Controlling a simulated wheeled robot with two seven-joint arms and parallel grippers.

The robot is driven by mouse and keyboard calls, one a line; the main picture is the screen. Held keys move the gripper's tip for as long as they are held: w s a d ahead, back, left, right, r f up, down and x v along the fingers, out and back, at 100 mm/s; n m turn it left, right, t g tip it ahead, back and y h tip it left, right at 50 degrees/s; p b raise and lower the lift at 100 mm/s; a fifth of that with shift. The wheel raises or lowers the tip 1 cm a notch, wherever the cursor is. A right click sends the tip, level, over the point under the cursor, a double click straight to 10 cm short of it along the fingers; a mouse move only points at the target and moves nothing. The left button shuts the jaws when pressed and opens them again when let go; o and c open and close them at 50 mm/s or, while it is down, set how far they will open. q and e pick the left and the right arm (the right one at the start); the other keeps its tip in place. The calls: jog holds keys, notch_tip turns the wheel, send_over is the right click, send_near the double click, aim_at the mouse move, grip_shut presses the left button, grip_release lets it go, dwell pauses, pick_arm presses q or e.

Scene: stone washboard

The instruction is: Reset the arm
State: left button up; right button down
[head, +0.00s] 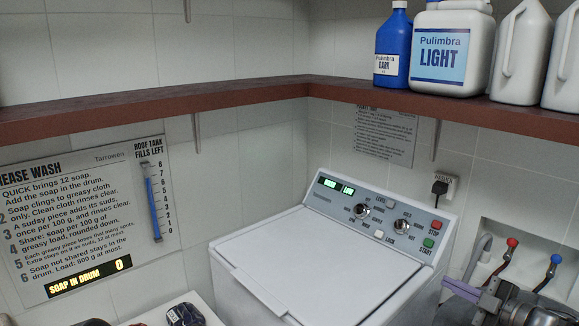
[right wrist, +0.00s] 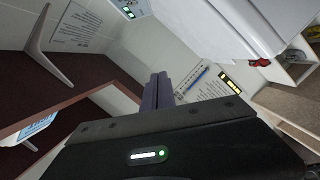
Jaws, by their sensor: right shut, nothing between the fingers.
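My right gripper (head: 452,285) comes in at the lower right of the head view, beside the right side of the white washing machine (head: 315,255). Its purple-grey fingers are closed together with nothing between them. The shut fingers also show in the right wrist view (right wrist: 157,92), pointing away from the dark gripper body. I cannot tell from these views whether the fingers touch the machine. My left gripper is not in view.
A dark red shelf (head: 250,92) runs along both walls. A blue bottle (head: 393,45), a "LIGHT" jug (head: 452,48) and white jugs stand on it. Red and blue taps (head: 511,243) are in a wall recess near the right gripper. A dark item (head: 185,315) lies at the bottom edge.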

jog(key=w+a+f+m+h+b, duration=0.1)
jog(key=a+f+m+b, duration=0.1)
jog(key=a+f+m, duration=0.5)
jog(key=a+f+m+h+b, duration=0.15)
jog(key=a+f, duration=0.25)
jog(key=f, duration=0.8)
jog(key=s+a+f+m+g+b, duration=0.25)
jog(key=a+f, duration=0.25)
jog(key=f, duration=0.3)
jog(key=s+a+f+m+g+b, duration=0.1)
jog(key=s+a+f+m+g, duration=0.2)
jog(key=f, duration=0.4)
pick_arm(q)
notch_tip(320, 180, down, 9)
jog(key=b, duration=0.3)
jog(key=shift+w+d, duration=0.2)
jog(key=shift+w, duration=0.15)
pick_arm(e)
jog(key=s+a+f+m+g, duration=0.1)
jog(key=s+a+f, duration=0.3)
jog(key=s, duration=0.6)
jog(key=s+a+f+m+g+h, duration=0.1)
jog(key=s+a+f+m+g, duration=0.1)
jog(key=s+f, duration=0.5)
jog(key=s+a+f+m+g, duration=0.1)
jog(key=s+a+f+g, duration=0.4)
jog(key=s, duration=0.7)
jog(key=shift+s+a+f+m+h, duration=0.25)
jog(key=shift+s+a+m+h, duration=0.1)
jog(key=shift+m, duration=0.05)
